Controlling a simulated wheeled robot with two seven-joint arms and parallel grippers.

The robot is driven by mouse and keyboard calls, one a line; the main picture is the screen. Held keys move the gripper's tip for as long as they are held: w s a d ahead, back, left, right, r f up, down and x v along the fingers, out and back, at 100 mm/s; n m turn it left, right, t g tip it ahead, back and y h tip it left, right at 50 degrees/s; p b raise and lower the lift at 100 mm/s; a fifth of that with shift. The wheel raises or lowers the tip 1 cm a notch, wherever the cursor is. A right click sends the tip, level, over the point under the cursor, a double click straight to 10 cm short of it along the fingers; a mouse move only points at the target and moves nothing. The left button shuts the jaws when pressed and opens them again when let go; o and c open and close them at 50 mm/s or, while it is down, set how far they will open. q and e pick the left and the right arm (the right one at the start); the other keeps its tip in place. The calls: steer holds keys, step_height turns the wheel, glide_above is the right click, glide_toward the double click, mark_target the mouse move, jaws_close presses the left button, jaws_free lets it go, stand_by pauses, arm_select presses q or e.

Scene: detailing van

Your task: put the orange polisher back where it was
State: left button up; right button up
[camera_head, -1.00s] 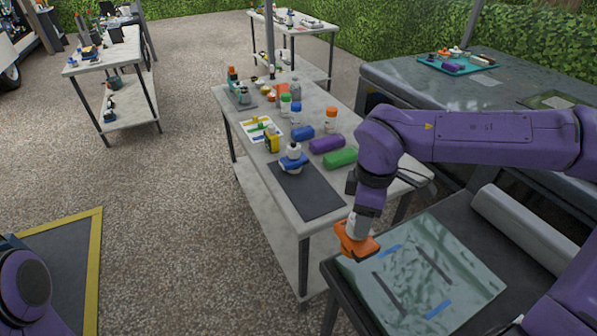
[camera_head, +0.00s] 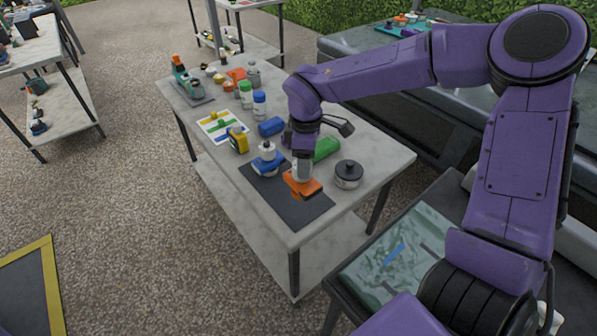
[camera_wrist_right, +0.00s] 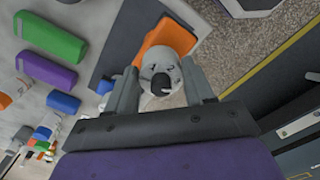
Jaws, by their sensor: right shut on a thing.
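The orange polisher (camera_head: 303,184) has an orange body and a pale grey top. My right gripper (camera_head: 302,160) is shut on its top and holds it at the dark mat (camera_head: 288,208) on the table. In the right wrist view, the polisher's grey top (camera_wrist_right: 168,72) sits between the two fingers of the gripper (camera_wrist_right: 163,90), with the orange body beyond. Whether the polisher touches the mat I cannot tell. A blue polisher (camera_head: 267,160) with a white top stands beside it on the mat. My left gripper is out of view.
A round grey pot with a black lid (camera_head: 348,174) stands close to the right of the polisher. A green roll (camera_head: 326,149), a yellow bottle (camera_head: 238,141) and a blue roll (camera_head: 271,126) lie or stand behind. The mat's front part is clear.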

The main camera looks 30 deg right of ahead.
steer(key=w+f, duration=0.1)
steer(key=w+d+f, duration=0.1)
steer(key=f, duration=0.1)
steer(key=w+f+p, duration=0.1)
steer(key=shift+w+d+f, duration=0.15)
steer(key=shift+w+f, duration=0.1)
steer(key=shift+f, duration=0.15)
step_height(320, 180, down, 3)
steer(key=shift+w+r+p, duration=0.1)
steer(key=shift+r+p, duration=0.1)
steer(key=shift+p, duration=0.15)
steer(key=shift+w+f, duration=0.1)
steer(key=shift+f, duration=0.4)
steer(key=o, duration=1.3)
steer(key=shift+f, duration=0.1)
steer(key=shift+c, duration=0.2)
